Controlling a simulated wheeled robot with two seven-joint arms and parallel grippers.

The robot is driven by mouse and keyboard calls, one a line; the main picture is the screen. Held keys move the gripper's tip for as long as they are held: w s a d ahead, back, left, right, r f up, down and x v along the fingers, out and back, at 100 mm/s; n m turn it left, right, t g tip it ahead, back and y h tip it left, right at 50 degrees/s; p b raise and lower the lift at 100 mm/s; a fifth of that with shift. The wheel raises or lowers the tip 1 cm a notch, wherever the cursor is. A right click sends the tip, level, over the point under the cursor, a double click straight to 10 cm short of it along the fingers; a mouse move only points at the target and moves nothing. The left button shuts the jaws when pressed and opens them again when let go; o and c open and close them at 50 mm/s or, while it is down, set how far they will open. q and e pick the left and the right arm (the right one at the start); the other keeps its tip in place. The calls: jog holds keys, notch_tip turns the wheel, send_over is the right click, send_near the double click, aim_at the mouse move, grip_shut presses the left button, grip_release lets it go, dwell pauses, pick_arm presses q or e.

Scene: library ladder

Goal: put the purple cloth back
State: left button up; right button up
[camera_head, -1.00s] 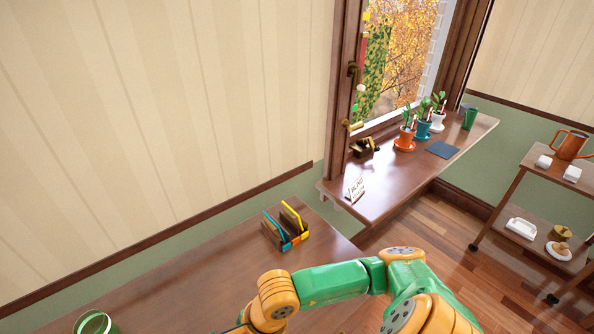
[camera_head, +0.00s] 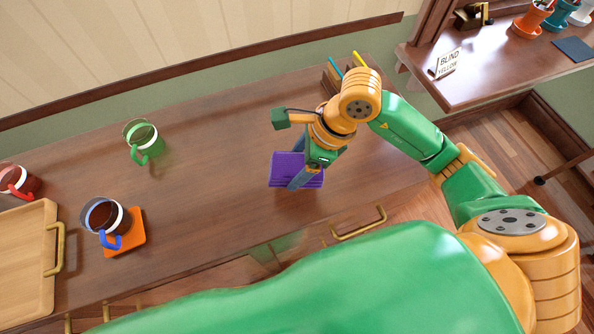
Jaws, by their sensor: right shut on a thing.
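The purple cloth (camera_head: 284,168) looks like a small folded stack over the brown wooden counter (camera_head: 205,200), right of the middle. My right gripper (camera_head: 300,178) points down and is shut on the purple cloth, with its fingers at the cloth's right part. I cannot tell whether the cloth touches the counter or is a little above it. My left gripper is not in view.
A green-handled mug (camera_head: 142,138), a blue-handled mug (camera_head: 103,219) by an orange coaster (camera_head: 134,232), a red-handled mug (camera_head: 14,184) and a wooden tray (camera_head: 22,270) are left. A rack (camera_head: 330,78) stands behind my right arm. A sign (camera_head: 446,64) is on the sill.

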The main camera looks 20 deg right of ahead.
aim_at(297, 168)
jog(key=f, duration=0.2)
jog(key=w+f, duration=0.1)
jog(key=f, duration=0.1)
jog(key=w+f+p, duration=0.1)
jog(key=f, duration=0.1)
jog(key=shift+w+d, duration=0.2)
jog(key=shift+d, duration=0.2)
jog(key=shift+f, duration=0.1)
jog(key=o, duration=1.1)
jog(key=shift+r, duration=0.3)
jog(key=v, duration=1.1)
jog(key=shift+s+d+r, duration=0.1)
jog(key=shift+d+r, duration=0.1)
jog(key=shift+r, duration=0.1)
